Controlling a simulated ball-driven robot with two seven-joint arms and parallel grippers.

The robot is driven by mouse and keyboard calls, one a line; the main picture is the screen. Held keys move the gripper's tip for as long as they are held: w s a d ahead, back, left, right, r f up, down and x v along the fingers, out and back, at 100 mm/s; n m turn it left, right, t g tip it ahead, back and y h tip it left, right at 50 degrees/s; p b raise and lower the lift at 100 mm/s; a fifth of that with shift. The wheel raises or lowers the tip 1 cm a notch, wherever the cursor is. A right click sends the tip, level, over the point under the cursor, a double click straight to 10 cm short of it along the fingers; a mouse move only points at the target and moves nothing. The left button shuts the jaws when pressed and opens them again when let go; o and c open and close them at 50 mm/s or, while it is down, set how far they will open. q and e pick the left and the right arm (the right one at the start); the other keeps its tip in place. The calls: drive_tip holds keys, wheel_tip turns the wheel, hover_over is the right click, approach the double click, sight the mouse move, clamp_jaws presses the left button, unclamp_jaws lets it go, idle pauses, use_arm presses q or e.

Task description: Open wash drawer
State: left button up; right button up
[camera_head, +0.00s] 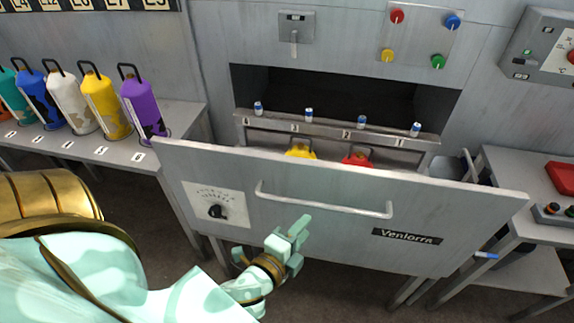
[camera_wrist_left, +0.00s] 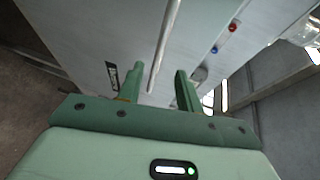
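The drawer has a wide grey front panel (camera_head: 340,240) with a dial on its left and a "Venlorra" label on its right. The panel stands out from the machine, and the drawer's compartments show behind it. A yellow cylinder (camera_head: 300,152) and a red cylinder (camera_head: 357,160) sit inside, mostly hidden by the panel. A pale bar handle (camera_head: 325,207) crosses the panel. My left gripper (camera_head: 299,238) is just below and in front of the handle. In the left wrist view, its fingers (camera_wrist_left: 158,88) are apart and empty, with the handle (camera_wrist_left: 163,45) ahead between them. My right gripper is not seen.
A side table (camera_head: 110,150) at left holds several coloured cylinders, including a purple one (camera_head: 143,106). Above the drawer are a dark opening (camera_head: 350,95) and coloured knobs. Another table (camera_head: 535,195) stands at right with a red tray (camera_head: 563,177).

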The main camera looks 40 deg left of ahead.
use_arm(q)
drive_tip(key=s+r, duration=0.1)
drive_tip(key=s, duration=0.5)
drive_tip(key=shift+d+b, duration=0.15)
drive_tip(key=shift+b, duration=0.2)
drive_tip(key=s+a+f+n+g+y, duration=0.1)
drive_tip(key=s+a+n+g+y, duration=0.25)
drive_tip(key=a+n+g, duration=0.55)
drive_tip(key=s+d+f+n+g+h, duration=0.1)
drive_tip(key=s+d+f+g, duration=0.15)
drive_tip(key=f, duration=1.05)
drive_tip(key=s+d+f+g+h, duration=0.1)
drive_tip(key=s+d+f+h, duration=0.15)
drive_tip(key=f, duration=1.05)
drive_tip(key=s+f+n+g, duration=0.2)
drive_tip(key=s+f, duration=1.3)
drive_tip(key=s, duration=0.4)
drive_tip(key=shift+s+f+n+g+h, duration=0.2)
drive_tip(key=shift+f+n+g+h, duration=0.05)
drive_tip(key=shift+n+g+h, duration=0.15)
